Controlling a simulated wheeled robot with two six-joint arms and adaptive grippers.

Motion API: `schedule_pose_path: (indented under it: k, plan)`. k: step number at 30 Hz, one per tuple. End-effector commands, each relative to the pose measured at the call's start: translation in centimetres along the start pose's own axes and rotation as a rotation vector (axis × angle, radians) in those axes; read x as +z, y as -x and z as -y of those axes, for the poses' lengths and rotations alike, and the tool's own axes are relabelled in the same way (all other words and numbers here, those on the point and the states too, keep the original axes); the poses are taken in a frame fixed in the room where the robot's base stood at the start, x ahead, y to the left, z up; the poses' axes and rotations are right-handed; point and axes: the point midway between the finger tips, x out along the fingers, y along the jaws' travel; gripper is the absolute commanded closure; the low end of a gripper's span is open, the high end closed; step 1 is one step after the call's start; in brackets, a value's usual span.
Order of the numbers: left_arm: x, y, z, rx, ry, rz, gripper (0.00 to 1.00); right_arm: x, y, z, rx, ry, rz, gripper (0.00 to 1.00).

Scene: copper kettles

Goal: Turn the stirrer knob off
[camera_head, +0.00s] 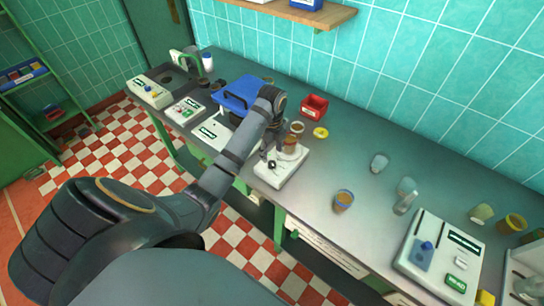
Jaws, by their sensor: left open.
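The white stirrer (287,172) stands near the front edge of the grey bench, in the middle of the head view. A small dark knob (271,165) shows on its front part. A glass vessel with brown contents (291,146) stands on the stirrer's back part. My left gripper (268,153) is open, pointing down just above and behind the knob, beside the vessel. Whether a finger touches the knob cannot be told. My left arm hides part of the bench behind it. My right gripper is not in view.
A red bin (313,106) and a yellow roll (320,132) lie behind the stirrer. A blue-lidded device (238,93) stands to its left. A cup with brown contents (343,201) and several glasses stand to the right. A white panel device (440,256) is at far right.

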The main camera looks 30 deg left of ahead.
Motion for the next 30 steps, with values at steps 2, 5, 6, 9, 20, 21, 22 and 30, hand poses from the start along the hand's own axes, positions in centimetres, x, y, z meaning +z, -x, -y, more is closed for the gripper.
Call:
schedule_pose_path:
  k: [2,5,6,9,20,21,22,30]
  plan:
    - [0.8,1.6,0.8,0.010,-0.104,-0.014,0.48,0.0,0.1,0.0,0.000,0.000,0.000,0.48]
    - [1.2,2.4,1.2,0.018,-0.177,-0.024,0.48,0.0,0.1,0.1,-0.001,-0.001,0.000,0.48]
    - [1.3,2.5,1.2,0.020,-0.189,-0.027,0.48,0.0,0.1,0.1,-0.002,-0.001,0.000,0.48]
    - [1.3,2.4,1.2,0.021,-0.193,-0.028,0.48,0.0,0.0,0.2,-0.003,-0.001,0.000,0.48]
    - [1.1,-2.1,1.1,0.019,-0.191,-0.027,0.48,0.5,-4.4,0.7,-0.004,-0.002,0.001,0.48]
    - [1.1,-2.9,1.1,0.019,-0.191,-0.027,0.48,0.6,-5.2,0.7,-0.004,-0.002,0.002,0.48]
    - [1.1,-3.5,1.1,0.019,-0.191,-0.027,0.48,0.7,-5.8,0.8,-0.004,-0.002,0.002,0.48]
    - [0.9,-7.2,1.0,0.020,-0.190,-0.029,0.48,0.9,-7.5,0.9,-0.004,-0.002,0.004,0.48]
